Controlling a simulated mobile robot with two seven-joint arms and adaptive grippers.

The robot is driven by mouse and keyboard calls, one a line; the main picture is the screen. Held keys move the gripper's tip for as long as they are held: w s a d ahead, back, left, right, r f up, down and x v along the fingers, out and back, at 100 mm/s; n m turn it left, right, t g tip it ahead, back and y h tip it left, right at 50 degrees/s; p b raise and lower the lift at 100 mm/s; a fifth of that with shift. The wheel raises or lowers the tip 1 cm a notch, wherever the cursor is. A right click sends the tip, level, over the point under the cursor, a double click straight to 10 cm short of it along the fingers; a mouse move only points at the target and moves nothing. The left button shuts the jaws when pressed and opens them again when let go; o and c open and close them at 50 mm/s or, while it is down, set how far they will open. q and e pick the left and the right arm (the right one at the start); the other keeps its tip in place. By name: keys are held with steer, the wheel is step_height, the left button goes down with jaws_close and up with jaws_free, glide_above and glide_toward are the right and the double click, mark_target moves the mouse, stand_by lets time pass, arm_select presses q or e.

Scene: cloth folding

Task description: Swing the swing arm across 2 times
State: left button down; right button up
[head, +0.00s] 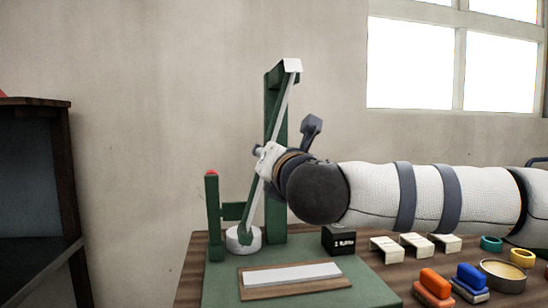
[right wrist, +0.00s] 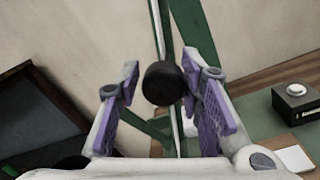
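The swing arm (head: 282,105) is a thin pale rod, leaning up and right from a round white base (head: 236,247) toward the top of a tall green post (head: 274,110). In the right wrist view, a black round knob (right wrist: 163,83) sits in front of the rod (right wrist: 157,25). My right gripper (head: 264,160) is at the rod's middle in the head view. In the right wrist view its purple-padded fingers (right wrist: 165,100) are open on both sides of the knob, with a visible gap on the left and very little on the right. My left gripper is out of view.
A short green post with a red tip (head: 211,173) stands left of the rod. A black box (head: 339,240) stands right of the base, its white button showing in the wrist view (right wrist: 297,90). White brackets (head: 386,247), brushes (head: 434,285) and rings crowd the right. A dark shelf (head: 70,180) is left.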

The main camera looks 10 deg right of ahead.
steer(key=shift+o, duration=0.5)
steer(key=s, duration=1.2)
steer(key=shift+d+f, duration=0.15)
steer(key=shift+d, duration=0.3)
